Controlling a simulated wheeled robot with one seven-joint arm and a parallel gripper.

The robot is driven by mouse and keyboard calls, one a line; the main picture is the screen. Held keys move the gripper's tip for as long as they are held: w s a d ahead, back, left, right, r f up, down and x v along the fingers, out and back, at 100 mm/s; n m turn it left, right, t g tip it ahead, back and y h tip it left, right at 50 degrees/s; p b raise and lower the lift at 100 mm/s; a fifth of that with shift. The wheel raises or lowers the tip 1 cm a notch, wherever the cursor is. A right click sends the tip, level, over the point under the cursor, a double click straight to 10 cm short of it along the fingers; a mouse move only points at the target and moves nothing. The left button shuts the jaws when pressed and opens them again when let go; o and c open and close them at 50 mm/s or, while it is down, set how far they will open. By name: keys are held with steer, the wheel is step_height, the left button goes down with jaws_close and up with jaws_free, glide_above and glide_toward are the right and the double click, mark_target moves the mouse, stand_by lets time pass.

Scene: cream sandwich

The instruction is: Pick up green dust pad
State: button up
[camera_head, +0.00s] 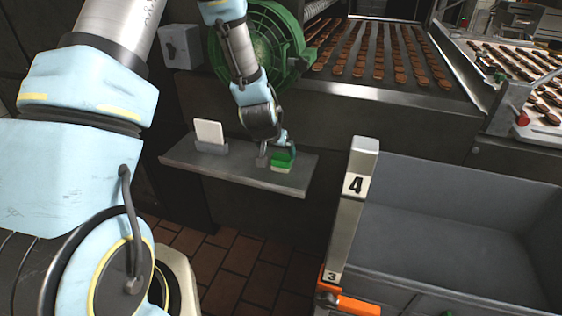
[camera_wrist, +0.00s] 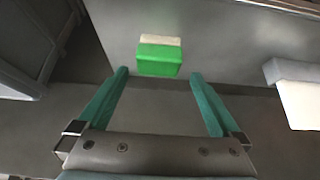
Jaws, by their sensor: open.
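The green dust pad (camera_head: 281,162) is a small block with a green body and a pale cream layer. It sits on the grey wall shelf (camera_head: 220,169), near the shelf's right end. My gripper (camera_head: 275,149) is at the pad in the head view and partly covers it. In the wrist view, my gripper (camera_wrist: 159,75) has its two teal fingers spread wide. The green pad (camera_wrist: 158,60) lies just beyond the fingertips, roughly centred between them, with no finger seen touching it.
A white card in a grey holder (camera_head: 210,137) stands on the shelf's left part. A grey bin (camera_head: 450,220) with a numbered post (camera_head: 352,190) is at the right. A conveyor with rows of brown biscuits (camera_head: 385,55) and a green round housing (camera_head: 262,45) are behind.

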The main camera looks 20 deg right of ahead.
mark_target(281, 157)
steer(key=shift+p+x, duration=1.1)
steer(key=shift+x, duration=1.55)
steer(key=shift+d+r, duration=0.1)
steer(key=c, duration=1.2)
